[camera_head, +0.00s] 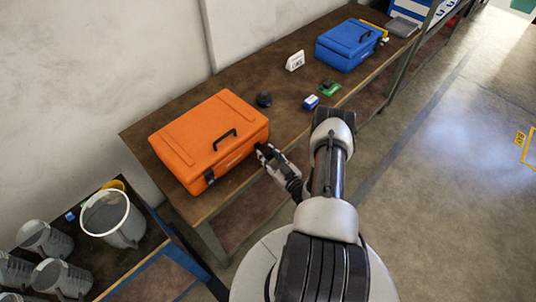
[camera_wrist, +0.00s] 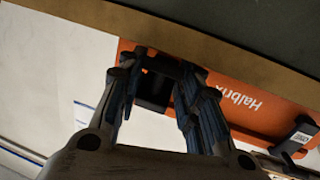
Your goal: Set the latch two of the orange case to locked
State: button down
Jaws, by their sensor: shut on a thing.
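The orange case (camera_head: 208,135) lies closed on the brown workbench, its handle (camera_head: 225,139) on top. One black latch (camera_head: 209,176) is on the left part of its front; it also shows at the right of the wrist view (camera_wrist: 297,137). The other black latch (camera_wrist: 154,90) is between my fingers in the wrist view, beside the upside-down "Halbrix" lettering. My gripper (camera_wrist: 160,70) is shut on this latch. In the head view my gripper (camera_head: 264,153) is at the right end of the case front and hides that latch. The latch's exact position is hard to tell.
The workbench edge (camera_wrist: 200,32) runs close to my fingers in the wrist view. A blue case (camera_head: 346,45), a white sign (camera_head: 295,61), a dark round object (camera_head: 264,100) and small items stand further along. Buckets (camera_head: 113,220) fill the lower-left table. Open floor lies right.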

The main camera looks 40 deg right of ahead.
aim_at(268, 149)
jog(key=r+g+p, duration=0.1)
jog(key=p, duration=0.1)
jog(key=r+g+p, duration=0.1)
jog(key=p, duration=0.1)
jog(key=shift+d+r+g, duration=0.2)
jog(key=shift+r+g, duration=0.05)
jog(key=shift+g, duration=0.15)
jog(key=g+p, duration=0.1)
jog(key=r+g+p, duration=0.1)
jog(key=p, duration=0.1)
jog(key=shift+w+r+n+g, duration=0.2)
jog(key=shift+w+n+g, duration=0.1)
jog(key=shift+n, duration=0.1)
jog(key=shift+w+r+g+p, duration=0.3)
jog(key=shift+r+g+p, duration=0.2)
jog(key=shift+g+p, duration=0.5)
jog(key=shift+w+r+g, duration=0.25)
jog(key=shift+g, duration=0.6)
jog(key=shift+w+r+g, duration=0.25)
jog(key=shift+g, duration=0.6)
jog(key=shift+n, duration=0.3)
jog(key=c, duration=1.2)
grip_release()
jog(key=shift+a+f, duration=0.1)
jog(key=shift+a, duration=0.05)
